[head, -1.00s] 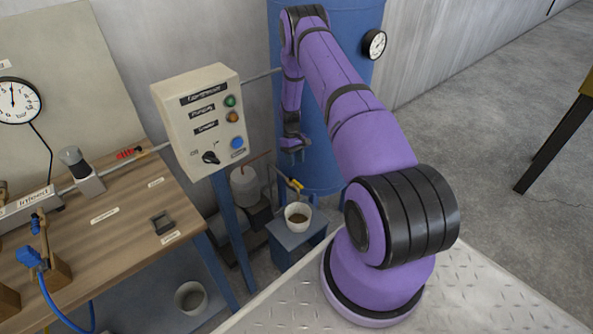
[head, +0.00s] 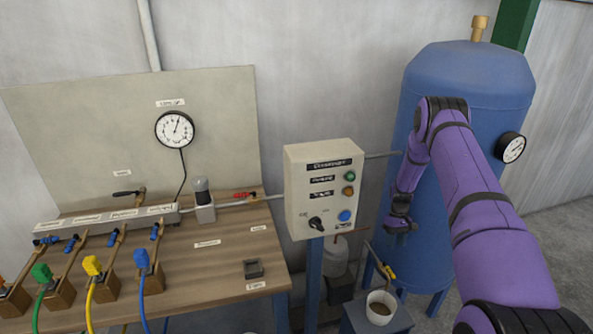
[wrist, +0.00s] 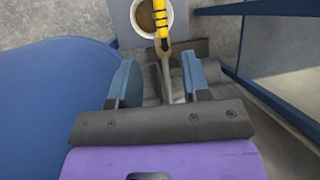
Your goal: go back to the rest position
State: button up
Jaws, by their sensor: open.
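My purple arm reaches up at the right of the head view, in front of the blue tank (head: 470,95). My gripper (head: 401,226) hangs down at its end, in front of the tank and right of the control box (head: 322,185). In the wrist view my gripper (wrist: 160,80) has its two blue fingers apart with nothing held between them. A yellow-handled valve (wrist: 160,18) on a thin pipe shows beyond the fingertips, above a cup (wrist: 178,22) with brown contents.
A wooden bench (head: 205,265) with colored hoses and a manifold (head: 105,217) stands at the left. A gauge (head: 174,129) is on the back panel. The cup also shows on a small blue stand (head: 395,322) below my gripper. A second gauge (head: 510,148) is on the tank.

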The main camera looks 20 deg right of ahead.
jog(key=w+a+r+t+h, duration=0.1)
jog(key=a+r, duration=0.2)
jog(key=r, duration=0.8)
jog(key=a+r+t, duration=0.1)
jog(key=a+r, duration=0.2)
jog(key=r, duration=0.7)
jog(key=w+a+r+t+h, duration=0.1)
jog(key=a+r, duration=0.2)
jog(key=r, duration=0.8)
jog(key=s+a+r+t, duration=0.1)
jog(key=s+a+r, duration=0.15)
jog(key=r, duration=0.35)
jog(key=s+a+r, duration=0.2)
jog(key=a+r, duration=0.1)
jog(key=r, duration=0.2)
jog(key=s+a+r+t, duration=0.3)
jog(key=s+a+r, duration=0.5)
jog(key=s+r, duration=0.5)
jog(key=s+a+t, duration=0.1)
jog(key=s+a, duration=0.1)
jog(key=s, duration=0.6)
jog(key=s+a+t, duration=0.1)
jog(key=s+a, duration=0.2)
jog(key=s, duration=0.6)
jog(key=shift+s+a+r+t, duration=0.15)
jog(key=shift+s+r+t, duration=0.05)
jog(key=shift+r+t, duration=0.15)
